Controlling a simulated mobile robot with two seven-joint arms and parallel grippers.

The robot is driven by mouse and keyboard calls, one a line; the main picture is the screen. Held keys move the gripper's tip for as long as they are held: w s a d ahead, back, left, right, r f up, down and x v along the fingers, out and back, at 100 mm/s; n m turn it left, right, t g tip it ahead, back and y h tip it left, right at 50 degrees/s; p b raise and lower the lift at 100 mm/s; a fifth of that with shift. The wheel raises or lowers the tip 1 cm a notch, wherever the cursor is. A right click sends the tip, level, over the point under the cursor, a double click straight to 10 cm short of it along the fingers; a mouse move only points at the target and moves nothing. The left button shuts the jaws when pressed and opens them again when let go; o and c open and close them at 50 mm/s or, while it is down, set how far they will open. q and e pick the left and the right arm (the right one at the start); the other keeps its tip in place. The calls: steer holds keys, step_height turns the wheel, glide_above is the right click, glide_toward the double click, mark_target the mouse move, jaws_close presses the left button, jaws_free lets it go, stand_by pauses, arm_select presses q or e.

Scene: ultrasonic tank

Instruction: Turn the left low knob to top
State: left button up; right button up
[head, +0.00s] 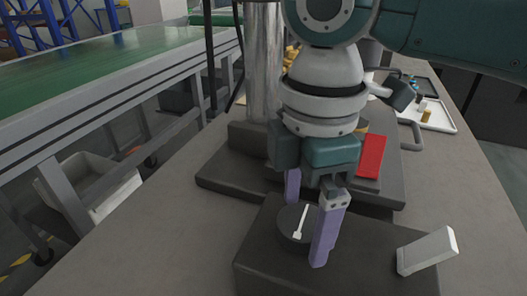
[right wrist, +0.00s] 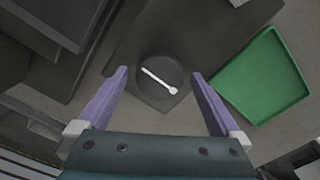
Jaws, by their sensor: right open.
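The knob (head: 296,224) is a dark round disc with a white pointer mark, set on a dark grey block (head: 330,272) on the table. In the right wrist view the knob (right wrist: 160,76) lies between and just beyond the fingertips, its white mark slanting from upper left to lower right. My right gripper (head: 307,222) is open with purple fingers, one on each side of the knob in the head view. I cannot tell whether the fingers touch it. My left gripper is not in view.
A tilted light grey plate (head: 428,250) stands on the block's right end. Behind are a metal column (head: 263,60) on a dark base, a red panel (head: 371,156) and a white tray (head: 436,116). A green conveyor (head: 110,62) runs at left. A green tray (right wrist: 262,78) shows in the wrist view.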

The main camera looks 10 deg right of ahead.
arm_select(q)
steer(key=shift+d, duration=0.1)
arm_select(e)
steer(key=c, duration=1.3)
steer(key=shift+r+m+p, duration=0.25)
steer(key=shift+m+p, duration=0.25)
steer(key=shift+p, duration=0.45)
steer(key=m+p, duration=0.5)
steer(key=p, duration=0.2)
steer(key=shift+a+m, duration=0.1)
steer(key=shift+m, duration=0.3)
steer(key=shift+m+p, duration=0.85)
steer(key=shift+m, duration=0.05)
steer(key=m+p, duration=0.2)
steer(key=m, duration=0.1)
steer(key=shift+m, duration=0.4)
steer(key=m+p, duration=0.2)
steer(key=m, duration=0.1)
steer(key=shift+f+m, duration=0.1)
steer(key=shift+m, duration=0.2)
steer(key=m+p, duration=0.1)
steer(key=m, duration=0.3)
arm_select(q)
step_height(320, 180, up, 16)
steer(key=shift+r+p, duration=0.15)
steer(key=shift+p, duration=0.15)
arm_select(e)
steer(key=shift+f+m, duration=0.1)
steer(key=shift+m, duration=1.9)
